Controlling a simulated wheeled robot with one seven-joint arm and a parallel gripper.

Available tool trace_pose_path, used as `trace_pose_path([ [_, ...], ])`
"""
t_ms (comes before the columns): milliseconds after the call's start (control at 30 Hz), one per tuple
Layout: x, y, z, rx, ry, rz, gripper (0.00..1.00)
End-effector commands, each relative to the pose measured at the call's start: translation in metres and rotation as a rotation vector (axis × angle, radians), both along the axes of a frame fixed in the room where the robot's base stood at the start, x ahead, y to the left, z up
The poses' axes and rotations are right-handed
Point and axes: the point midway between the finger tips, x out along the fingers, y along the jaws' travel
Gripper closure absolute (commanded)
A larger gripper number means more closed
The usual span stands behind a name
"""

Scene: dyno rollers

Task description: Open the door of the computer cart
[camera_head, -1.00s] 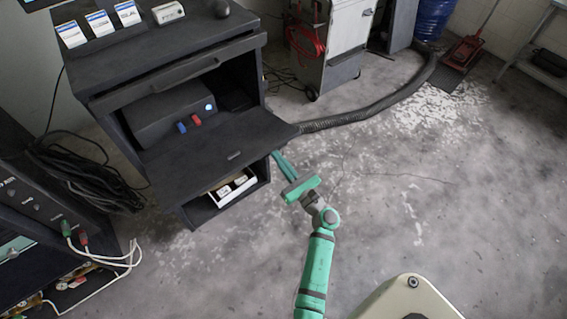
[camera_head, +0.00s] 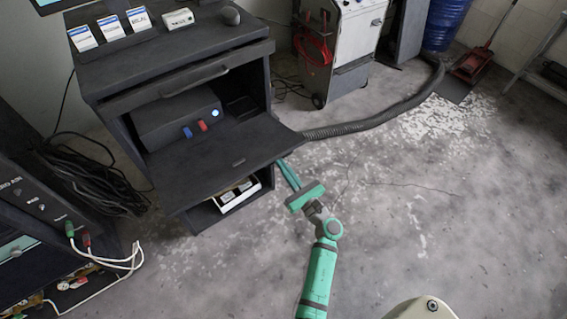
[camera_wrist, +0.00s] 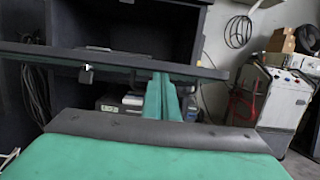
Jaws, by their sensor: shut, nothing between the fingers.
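The dark computer cart (camera_head: 268,72) stands at the upper left in the head view. Its door (camera_head: 222,160) is folded down and lies about level, leaving the compartment open above it. In the wrist view the fingers (camera_wrist: 163,97) are together and empty, at the door edge; contact cannot be told.
A black hose (camera_head: 370,127) crosses the floor behind my arm. A white machine (camera_head: 350,45) stands beyond.

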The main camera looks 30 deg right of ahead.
Motion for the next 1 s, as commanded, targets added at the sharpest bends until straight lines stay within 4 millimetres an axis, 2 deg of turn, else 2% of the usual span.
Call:
trace_pose_path([
  [133,-0.005,0.003,-0.020,0.003,0.000,0.007,1.00],
  [300,-0.034,0.005,-0.015,0.000,0.000,0.010,1.00],
  [633,-0.090,-0.004,-0.009,-0.001,0.001,-0.002,1.00],
  [800,-0.103,-0.004,-0.008,0.000,0.002,-0.001,1.00],
  [1000,-0.105,-0.003,-0.007,0.001,0.001,0.001,1.00],
])
